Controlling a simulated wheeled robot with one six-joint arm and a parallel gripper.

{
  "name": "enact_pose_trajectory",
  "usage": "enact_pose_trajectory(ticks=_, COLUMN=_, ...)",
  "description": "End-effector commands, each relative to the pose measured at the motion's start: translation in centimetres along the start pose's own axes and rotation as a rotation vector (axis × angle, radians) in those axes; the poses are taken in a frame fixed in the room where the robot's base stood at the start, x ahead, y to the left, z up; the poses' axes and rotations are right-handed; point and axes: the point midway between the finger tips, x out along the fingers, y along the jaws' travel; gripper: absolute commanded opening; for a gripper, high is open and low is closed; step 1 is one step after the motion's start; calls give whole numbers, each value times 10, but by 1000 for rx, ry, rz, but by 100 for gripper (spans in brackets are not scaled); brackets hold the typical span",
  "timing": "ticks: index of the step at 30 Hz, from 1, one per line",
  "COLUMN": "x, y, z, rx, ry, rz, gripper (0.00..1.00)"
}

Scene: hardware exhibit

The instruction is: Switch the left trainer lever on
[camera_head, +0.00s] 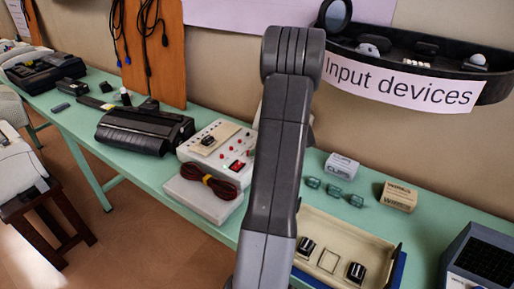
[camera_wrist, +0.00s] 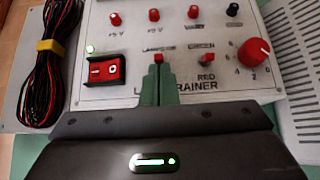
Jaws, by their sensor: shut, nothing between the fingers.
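The trainer is a white panel (camera_wrist: 110,40) with red and dark knobs, seen from above in the wrist view; it also stands on the green table in the head view (camera_head: 222,150). Its left lever (camera_wrist: 158,57) is a small red toggle at the middle of the panel. A similar right lever (camera_wrist: 207,57) sits beside it. My gripper (camera_wrist: 160,70) is shut and empty, its green fingertips just below the left lever. They look close to it or touching; I cannot tell which. The lever's base is partly hidden. In the head view my arm hides the gripper.
A red rocker switch (camera_wrist: 105,69) with a lit green lamp is left of the fingers. A large red knob (camera_wrist: 254,52) is to the right. A bundled cable (camera_wrist: 50,55) lies at the left. A beige tray (camera_head: 345,235) stands right of my arm.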

Motion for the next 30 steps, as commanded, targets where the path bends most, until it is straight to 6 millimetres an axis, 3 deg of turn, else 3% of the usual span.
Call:
enact_pose_trajectory(ticks=1, x=-4, y=1, z=9, rx=-1, ry=28, rz=3, gripper=0)
enact_pose_trajectory(ticks=7, x=-2, y=1, z=14, rx=-3, ry=155, rz=3, gripper=0)
enact_pose_trajectory(ticks=19, x=2, y=0, z=12, rx=1, ry=151, rz=0, gripper=0)
enact_pose_trajectory(ticks=30, x=-8, y=0, z=24, rx=0, ry=151, rz=0, gripper=0)
